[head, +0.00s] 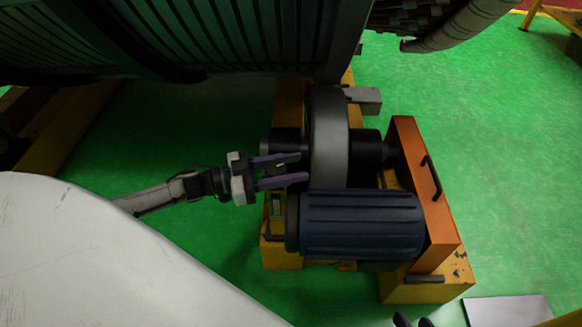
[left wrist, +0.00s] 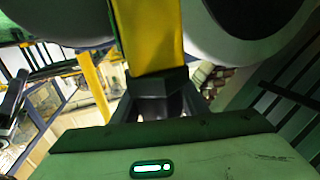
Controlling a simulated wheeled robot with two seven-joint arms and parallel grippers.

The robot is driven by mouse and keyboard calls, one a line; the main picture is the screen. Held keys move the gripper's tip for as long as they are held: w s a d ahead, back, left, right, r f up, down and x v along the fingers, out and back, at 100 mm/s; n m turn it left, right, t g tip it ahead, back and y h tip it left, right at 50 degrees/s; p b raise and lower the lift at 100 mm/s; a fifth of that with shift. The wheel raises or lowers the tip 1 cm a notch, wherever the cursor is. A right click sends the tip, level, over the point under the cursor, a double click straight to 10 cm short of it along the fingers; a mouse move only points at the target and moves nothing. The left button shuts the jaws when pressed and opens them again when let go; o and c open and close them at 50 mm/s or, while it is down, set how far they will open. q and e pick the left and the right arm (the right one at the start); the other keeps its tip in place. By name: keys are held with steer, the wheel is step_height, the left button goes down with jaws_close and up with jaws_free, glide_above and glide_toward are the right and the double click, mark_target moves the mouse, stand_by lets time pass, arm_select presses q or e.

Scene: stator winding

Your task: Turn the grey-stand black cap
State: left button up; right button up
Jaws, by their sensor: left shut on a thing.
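My left gripper (head: 304,166) reaches in from the left, at the left side of the grey wheel (head: 327,140). Its two fingers lie apart around a small dark piece, which I take as the black cap. The cap is mostly hidden in the head view. In the left wrist view a dark block (left wrist: 158,84) is at the fingertips, below a yellow bar (left wrist: 150,38). A black shaft end (head: 287,143) is just above the fingers in the head view. Two dark tips of my right gripper (head: 414,321) show at the bottom edge; their opening is unclear.
A blue ribbed motor (head: 362,225) lies just below the wheel. An orange plate (head: 424,190) stands at the right on a yellow frame (head: 425,286). The large dark stator (head: 190,35) hangs above. Green floor (head: 520,180) is free to the right.

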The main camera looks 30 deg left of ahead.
steer(key=shift+r, duration=0.1)
arm_select(q)
steer(key=o, duration=1)
steer(key=shift+o, duration=0.2)
arm_select(e)
steer(key=shift+w+r, duration=0.1)
steer(key=shift+w, duration=0.05)
arm_select(q)
steer(key=shift+s+a, duration=0.35)
steer(key=p+v, duration=0.2)
steer(key=v, duration=0.7)
steer(key=shift+a, duration=0.2)
arm_select(e)
steer(key=shift+s+d+f+g+h, duration=0.15)
steer(key=shift+s+d+f+h, duration=0.1)
steer(key=shift+d+f, duration=0.15)
steer(key=shift+s+d+f+g+h, duration=0.15)
steer(key=shift+d+f+h, duration=0.15)
steer(key=shift+f, duration=0.2)
arm_select(q)
steer(key=shift+s, duration=0.1)
